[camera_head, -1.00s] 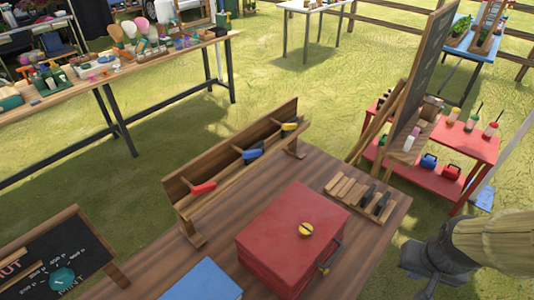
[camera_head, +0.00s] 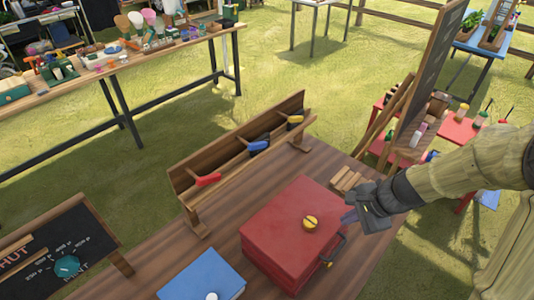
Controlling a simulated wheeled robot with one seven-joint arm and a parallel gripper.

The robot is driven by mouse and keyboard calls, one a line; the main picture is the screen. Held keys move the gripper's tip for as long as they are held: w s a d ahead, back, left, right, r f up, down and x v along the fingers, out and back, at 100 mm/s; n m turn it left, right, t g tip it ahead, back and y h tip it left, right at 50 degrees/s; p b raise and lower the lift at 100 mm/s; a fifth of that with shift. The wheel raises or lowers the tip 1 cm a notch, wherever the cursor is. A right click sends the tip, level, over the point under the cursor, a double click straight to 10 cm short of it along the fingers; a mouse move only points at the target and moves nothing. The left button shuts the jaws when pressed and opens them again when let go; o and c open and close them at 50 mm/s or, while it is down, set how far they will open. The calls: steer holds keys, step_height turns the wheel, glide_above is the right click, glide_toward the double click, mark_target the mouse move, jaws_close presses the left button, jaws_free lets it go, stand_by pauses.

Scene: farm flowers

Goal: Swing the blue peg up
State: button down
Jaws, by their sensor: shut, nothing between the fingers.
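A wooden rack (camera_head: 232,160) stands on the brown table and carries three coloured pegs in a row. The blue peg (camera_head: 258,146) is in the middle, lying low and tilted against the rack's front. The red peg (camera_head: 208,179) is to its left and the yellow peg (camera_head: 295,119) to its right. My gripper (camera_head: 350,217) is shut and empty, at the right beside the red box, well to the right of and nearer than the blue peg. Nothing covers the blue peg.
A red box (camera_head: 272,245) with a yellow knob (camera_head: 310,222) stands in front of the rack. A blue box (camera_head: 201,277) lies at its left. Wooden strips (camera_head: 347,180) lie behind my gripper. A tall chalkboard (camera_head: 428,75) rises at the right. A narrow bare strip of table separates rack and red box.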

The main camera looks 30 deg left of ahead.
mark_target(258, 146)
steer(key=w+a+m+y, duration=0.1)
steer(key=a+m, duration=0.1)
steer(key=a, duration=0.2)
steer(key=w+a+m+y, duration=0.2)
steer(key=a, duration=0.2)
steer(key=w+a+m+y, duration=0.1)
steer(key=w+a+m, duration=0.1)
steer(key=a+m, duration=0.1)
steer(key=shift+a+f+y, duration=0.2)
steer(key=shift+a+y, duration=0.2)
steer(key=shift+a, duration=0.1)
steer(key=w+a+r+m+t+y, duration=0.1)
steer(key=w+a+r+m+y, duration=0.2)
steer(key=w+a+m, duration=0.3)
steer(key=shift+a+m+y, duration=0.7)
steer(key=shift+a+m, duration=0.4)
steer(key=shift+m, duration=0.1)
steer(key=p+x, duration=0.1)
steer(key=x, duration=0.8)
steer(key=shift+w+a+p, duration=0.3)
steer(key=shift+a+p, duration=0.05)
steer(key=shift+f, duration=0.1)
